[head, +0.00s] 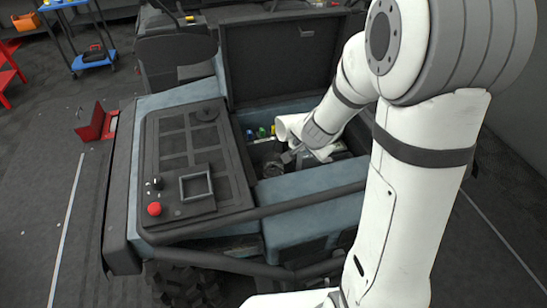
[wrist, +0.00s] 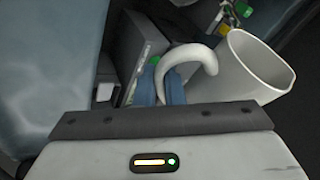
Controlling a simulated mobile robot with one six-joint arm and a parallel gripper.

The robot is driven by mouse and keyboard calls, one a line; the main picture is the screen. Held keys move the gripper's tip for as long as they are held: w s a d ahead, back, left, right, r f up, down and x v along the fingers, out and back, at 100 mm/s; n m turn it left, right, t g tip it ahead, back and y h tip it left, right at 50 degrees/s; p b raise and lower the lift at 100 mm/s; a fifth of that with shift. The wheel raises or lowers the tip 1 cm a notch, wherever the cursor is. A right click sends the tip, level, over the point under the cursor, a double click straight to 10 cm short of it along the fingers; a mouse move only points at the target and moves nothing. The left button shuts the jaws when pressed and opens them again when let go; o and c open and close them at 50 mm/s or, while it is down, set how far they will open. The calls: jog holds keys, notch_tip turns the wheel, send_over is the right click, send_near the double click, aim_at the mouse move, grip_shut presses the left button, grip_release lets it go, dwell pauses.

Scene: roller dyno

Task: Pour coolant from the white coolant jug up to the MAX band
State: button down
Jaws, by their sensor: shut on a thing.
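The white coolant jug (head: 287,127) is held over the open bay of the vehicle in the head view, partly hidden by my arm. In the wrist view the jug (wrist: 262,70) is at the right, its open rim towards the camera and its curved handle beside my fingers. My gripper (wrist: 171,90) is shut on the jug's handle. In the head view my gripper (head: 293,155) is small, just below the jug. The jug looks tilted, but I cannot tell how far. No liquid stream and no MAX band can be made out.
The open bay holds a dark round part (head: 272,170) and small blue, green and yellow parts behind the jug. A raised dark lid (head: 283,55) stands behind the bay. A dark panel with a red button (head: 154,209) lies left. A dark bar crosses in front.

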jog(key=shift+r, duration=0.1)
jog(key=shift+f, duration=0.2)
jog(key=shift+d+r, duration=0.15)
jog(key=shift+f+b, duration=0.35)
jog(key=shift+b, duration=0.1)
jog(key=shift+r, duration=0.3)
jog(key=shift+f+b, duration=0.45)
jog(key=shift+b, duration=0.6)
jog(key=shift+s+y+b, duration=0.25)
jog(key=shift+y+b, duration=0.05)
jog(key=shift+b, duration=0.9)
jog(key=r+b, duration=0.1)
jog(key=r+y+b, duration=0.1)
jog(key=a+r+y+b, duration=0.1)
jog(key=shift+s+r+n, duration=0.3)
jog(key=shift+s+r, duration=0.05)
jog(key=shift+r, duration=0.05)
jog(key=shift+a+f+y+b, duration=0.15)
jog(key=shift+y+b, duration=0.25)
jog(key=shift+b, duration=0.45)
jog(key=shift+a+f+y+b, duration=0.2)
jog(key=shift+y+b, duration=0.3)
jog(key=shift+b, duration=0.35)
jog(key=shift+a+r+g+y, duration=0.15)
jog(key=shift+r+g+y, duration=0.25)
jog(key=shift+r, duration=0.15)
